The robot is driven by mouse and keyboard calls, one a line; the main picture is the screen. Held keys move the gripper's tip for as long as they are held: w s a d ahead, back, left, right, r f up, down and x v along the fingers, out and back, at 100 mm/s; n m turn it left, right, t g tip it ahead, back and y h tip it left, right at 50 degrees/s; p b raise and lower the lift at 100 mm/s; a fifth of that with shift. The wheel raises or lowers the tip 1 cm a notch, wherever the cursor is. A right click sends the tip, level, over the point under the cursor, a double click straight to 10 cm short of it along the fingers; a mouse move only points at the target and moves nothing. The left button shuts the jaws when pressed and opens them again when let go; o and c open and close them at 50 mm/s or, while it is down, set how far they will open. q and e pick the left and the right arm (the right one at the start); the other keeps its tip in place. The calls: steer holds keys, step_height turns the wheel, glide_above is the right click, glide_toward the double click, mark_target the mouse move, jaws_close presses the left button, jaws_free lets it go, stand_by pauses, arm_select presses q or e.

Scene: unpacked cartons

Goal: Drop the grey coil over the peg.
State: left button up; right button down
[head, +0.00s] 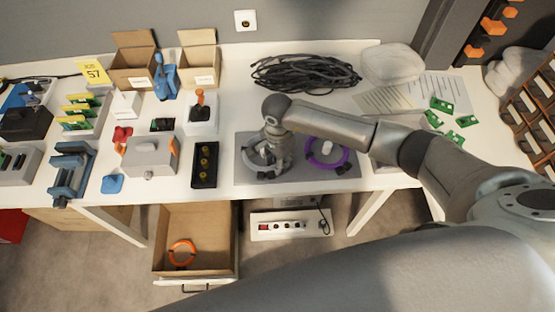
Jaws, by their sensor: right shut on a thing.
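A grey coil (251,147) is at the left part of a dark grey mat (241,180) near the table's front edge. My right gripper (268,160) reaches down over it and is shut on it. The gripper and wrist hide part of the coil, and I cannot tell how far it is above the mat. I cannot make out a peg under the coil. A purple ring (311,157) lies at the right part of the mat, around a small white upright piece (328,174). My left gripper is not in view.
A black block with brass-coloured holes (205,178) stands left of the mat. Behind lies a black cable bundle (304,73). Green boards (441,105) and papers lie at the right. Below the table, an open drawer (163,227) holds an orange ring (182,252).

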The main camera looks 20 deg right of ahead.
steer(key=shift+f, duration=0.25)
steer(key=c, duration=1.1)
jaws_free()
steer(key=shift+c, duration=0.2)
steer(key=shift+r, duration=0.15)
step_height(320, 180, up, 12)
